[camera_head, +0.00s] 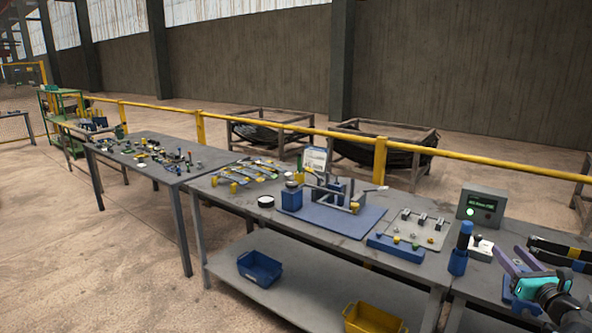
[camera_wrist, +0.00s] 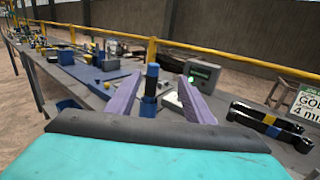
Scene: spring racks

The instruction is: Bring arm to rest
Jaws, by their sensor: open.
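My gripper (camera_head: 521,261) is at the lower right of the head view, above the right end of the workbenches. Its two purple fingers are spread apart with nothing between them. In the wrist view my gripper (camera_wrist: 160,92) shows the same two purple fingers, wide apart and empty. The teal body of my gripper fills the bottom of the wrist view.
A display box (camera_head: 482,207) with a green light stands behind the holder. Black bars with yellow and blue bands (camera_head: 560,252) lie close to my gripper on the right. A blue mat (camera_head: 330,219) carries a fixture. A yellow rail (camera_head: 470,160) runs behind the benches.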

